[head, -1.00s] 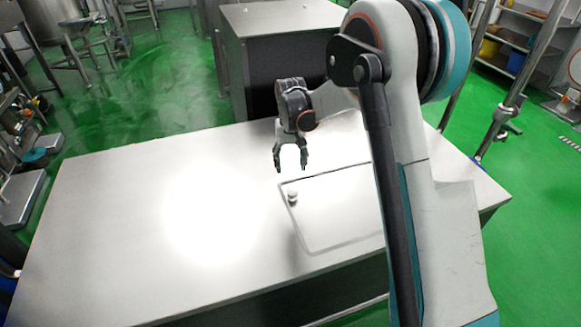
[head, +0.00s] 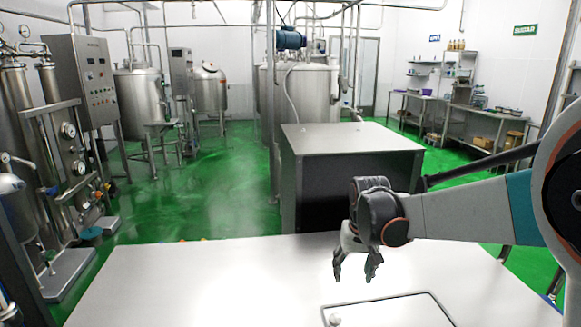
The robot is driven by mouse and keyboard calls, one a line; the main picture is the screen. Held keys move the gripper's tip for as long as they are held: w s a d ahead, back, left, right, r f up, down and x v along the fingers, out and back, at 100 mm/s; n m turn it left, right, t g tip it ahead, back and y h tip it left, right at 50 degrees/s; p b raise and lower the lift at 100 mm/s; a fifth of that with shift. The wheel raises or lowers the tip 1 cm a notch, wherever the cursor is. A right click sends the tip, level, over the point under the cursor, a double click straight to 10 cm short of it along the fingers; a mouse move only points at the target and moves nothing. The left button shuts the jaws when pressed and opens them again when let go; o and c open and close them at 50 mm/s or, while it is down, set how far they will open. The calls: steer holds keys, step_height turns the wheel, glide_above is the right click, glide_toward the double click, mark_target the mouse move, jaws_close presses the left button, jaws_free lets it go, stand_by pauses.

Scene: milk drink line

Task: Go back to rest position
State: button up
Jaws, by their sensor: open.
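My gripper (head: 355,268) hangs above the back right part of the pale table (head: 190,285), fingers pointing down. The fingers are apart and nothing is between them. My arm reaches in from the right edge of the head view. A flat rectangular panel or tray (head: 400,313) lies on the table below and to the right of the gripper, cut off by the lower edge. A small white round object (head: 335,320) sits at its left corner, apart from the gripper.
A grey box-shaped cabinet (head: 350,140) stands right behind the table, close to my gripper. Steel tanks (head: 140,95) and a control panel (head: 85,80) stand at the left and back. Shelves and benches (head: 470,130) line the back right. The left tabletop is clear.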

steer(key=s+d+r+t, duration=0.2)
steer(key=s+r, duration=0.6)
steer(key=s, duration=0.5)
steer(key=s+d+f+t, duration=0.1)
steer(key=s+t, duration=0.2)
steer(key=s, duration=1)
steer(key=shift+s+d+f, duration=0.15)
steer(key=shift+d+f, duration=0.2)
steer(key=shift+c, duration=0.6)
